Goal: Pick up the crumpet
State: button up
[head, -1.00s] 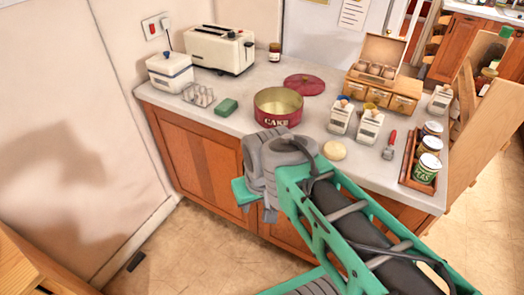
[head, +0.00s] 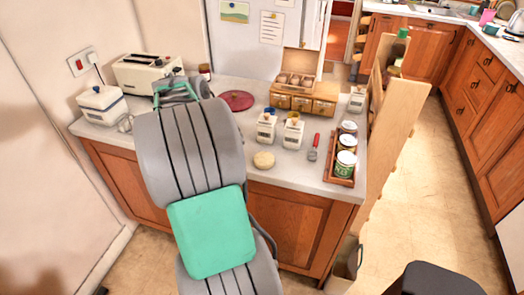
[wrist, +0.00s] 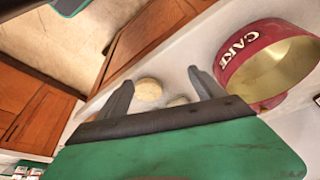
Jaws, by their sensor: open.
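The crumpet (head: 264,160) is a pale round disc lying flat on the counter near its front edge, right of my arm in the head view. In the wrist view a pale round thing, which looks like the crumpet (wrist: 149,89), shows between the fingers, beyond their tips. A second pale shape beside it is partly cut off by my gripper; I cannot tell what it is. My gripper (wrist: 160,78) is open, its two grey fingers apart with nothing held. In the head view my own arm hides the fingers.
The red cake tin (wrist: 228,62) stands right of the fingers in the wrist view. Its red lid (head: 237,100), white canisters (head: 292,132), a red-handled tool (head: 314,147) and a tray of tins (head: 340,178) share the counter (head: 225,178). A toaster (head: 146,70) is at the back left.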

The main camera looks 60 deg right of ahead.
aim_at(264, 158)
jog(key=shift+o, duration=1)
jog(key=s+d+m+g, duration=0.1)
jog(key=s+d+m, duration=0.2)
jog(key=s+d, duration=0.2)
jog(key=shift+s+d+f+m, duration=0.35)
jog(key=shift+d+f+m, duration=0.05)
jog(key=shift+d, duration=0.1)
jog(key=p+x, duration=0.1)
jog(key=x, duration=0.2)
jog(key=p+x, duration=0.1)
jog(key=x, duration=0.3)
jog(key=shift+s+d+f, duration=0.15)
jog(key=shift+s, duration=0.15)
jog(key=c, duration=1.4)
